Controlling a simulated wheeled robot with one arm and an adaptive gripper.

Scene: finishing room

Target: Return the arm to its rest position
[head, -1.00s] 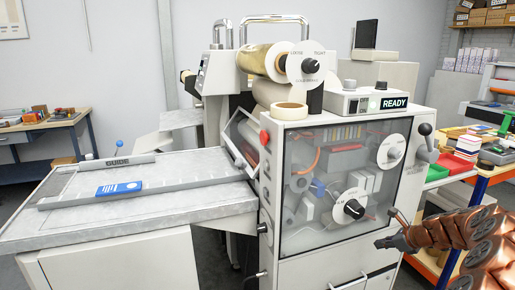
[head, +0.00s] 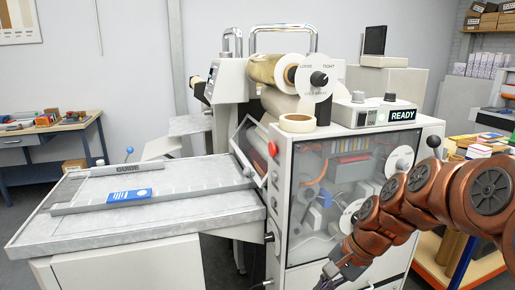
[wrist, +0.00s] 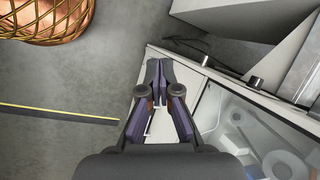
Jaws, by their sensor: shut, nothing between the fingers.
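My copper-coloured arm reaches in from the right of the head view, in front of the machine's clear-panelled cabinet. My gripper (head: 328,278) is low at the bottom edge of the head view, in front of the cabinet and partly cut off. In the wrist view my gripper (wrist: 158,70) has its dark fingertips together with nothing between them. It hangs in front of the machine (head: 285,225), whose edge and clear panel also show in the wrist view. I cannot tell the exact gap between the fingers and the machine.
An orange-edged shelf unit (head: 432,275) stands behind my arm at right. A woven copper-coloured basket-like object (wrist: 45,18) is at upper left in the wrist view.

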